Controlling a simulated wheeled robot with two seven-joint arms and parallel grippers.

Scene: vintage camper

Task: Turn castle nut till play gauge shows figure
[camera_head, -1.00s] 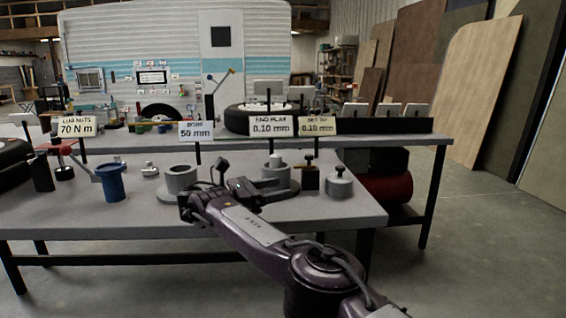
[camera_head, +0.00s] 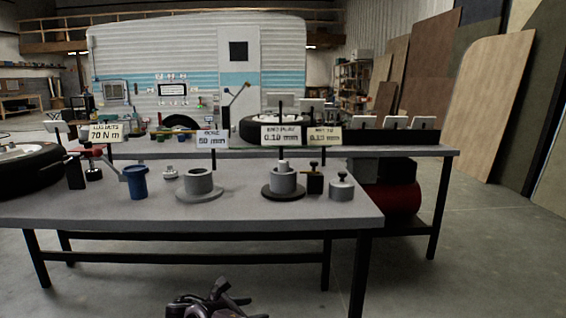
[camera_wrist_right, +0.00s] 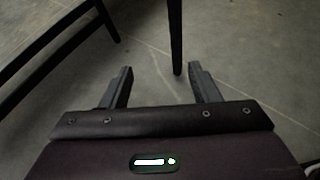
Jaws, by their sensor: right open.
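A card reading END PLAY 0.10 mm (camera_head: 281,135) stands behind a grey hub (camera_head: 283,183) on a dark round base at the bench's right half. A small pale piece (camera_head: 283,164) tops the hub; I cannot tell whether it is the castle nut. No gauge reading is legible. My right gripper (camera_head: 222,298) is low at the bottom edge of the head view, in front of and below the bench, well away from the hub. In the right wrist view it (camera_wrist_right: 160,74) is open and empty over the floor. My left gripper is out of view.
The front bench (camera_head: 110,212) also holds a grey cylinder (camera_head: 198,183), a blue cup (camera_head: 135,182), a small dark block (camera_head: 314,183) with a brass-coloured top and a knobbed grey weight (camera_head: 341,187). Its front strip is clear. A tyre (camera_head: 28,172) lies at left.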

